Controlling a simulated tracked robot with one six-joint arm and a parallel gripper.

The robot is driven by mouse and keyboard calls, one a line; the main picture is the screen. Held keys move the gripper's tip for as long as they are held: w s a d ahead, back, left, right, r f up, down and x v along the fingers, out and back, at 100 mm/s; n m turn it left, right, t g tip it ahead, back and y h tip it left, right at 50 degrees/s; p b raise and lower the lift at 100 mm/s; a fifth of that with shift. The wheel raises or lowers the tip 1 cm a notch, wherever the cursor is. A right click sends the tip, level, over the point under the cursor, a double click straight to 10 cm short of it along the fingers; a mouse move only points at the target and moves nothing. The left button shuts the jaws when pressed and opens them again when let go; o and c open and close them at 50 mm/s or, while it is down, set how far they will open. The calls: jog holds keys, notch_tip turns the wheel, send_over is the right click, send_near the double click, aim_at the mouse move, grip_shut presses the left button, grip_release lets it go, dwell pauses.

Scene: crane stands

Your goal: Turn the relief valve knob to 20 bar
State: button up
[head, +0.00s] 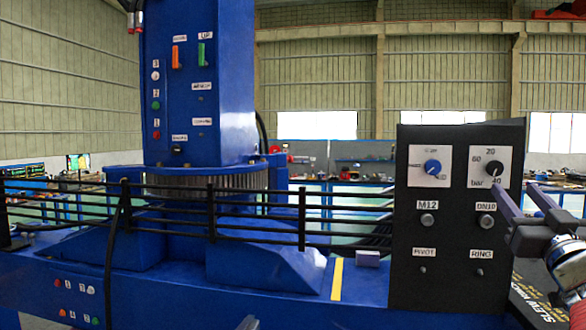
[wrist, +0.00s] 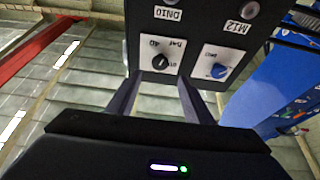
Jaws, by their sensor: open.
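The black knob (head: 495,168) sits on a white dial plate marked 20 at the top, 60 at the left, 40 at the lower right and "bar". It is the right of two knobs on the black panel. In the wrist view, which is upside down, the black knob (wrist: 160,62) lies just beyond the fingertips, roughly between them. Where its pointer stands is too small to read surely. My gripper (head: 514,190) is open and empty, at the panel's right edge in the head view. The wrist view also shows my gripper (wrist: 158,80) with its two fingers spread, apart from the knob.
A blue knob (head: 432,167) is on the plate to the left. Metal buttons labelled M12 (head: 427,220) and DN10 (head: 486,220) sit below, with small PIVOT and RING switches under them. Black railing (head: 302,218) and a blue column (head: 200,80) stand to the left.

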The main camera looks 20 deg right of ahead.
aim_at(496, 169)
jog(key=x, duration=0.9)
jog(key=c, duration=1)
